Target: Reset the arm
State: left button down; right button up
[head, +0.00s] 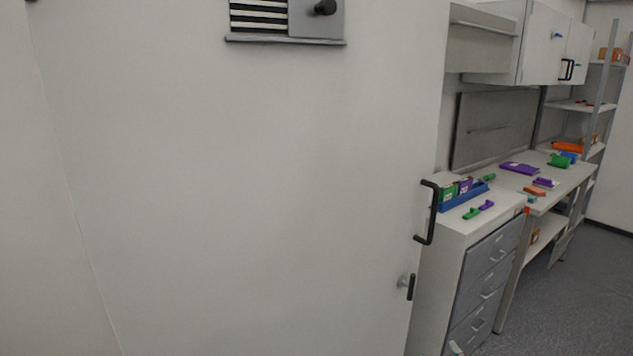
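Neither of my arms and neither gripper shows in the head view. A large white door or panel (250,200) fills the left and middle of the picture, close in front of me. It has a black pull handle (432,212) on its right edge and a smaller dark lever (410,287) below it. A vent panel with a black knob (325,7) shows at its top.
A white drawer cabinet (440,290) stands right of the panel, with a blue tray (466,198) and small green and purple parts on top. Beyond it is a workbench (566,181) with coloured items, then a shelf rack (577,106). Grey floor (590,310) is open at the lower right.

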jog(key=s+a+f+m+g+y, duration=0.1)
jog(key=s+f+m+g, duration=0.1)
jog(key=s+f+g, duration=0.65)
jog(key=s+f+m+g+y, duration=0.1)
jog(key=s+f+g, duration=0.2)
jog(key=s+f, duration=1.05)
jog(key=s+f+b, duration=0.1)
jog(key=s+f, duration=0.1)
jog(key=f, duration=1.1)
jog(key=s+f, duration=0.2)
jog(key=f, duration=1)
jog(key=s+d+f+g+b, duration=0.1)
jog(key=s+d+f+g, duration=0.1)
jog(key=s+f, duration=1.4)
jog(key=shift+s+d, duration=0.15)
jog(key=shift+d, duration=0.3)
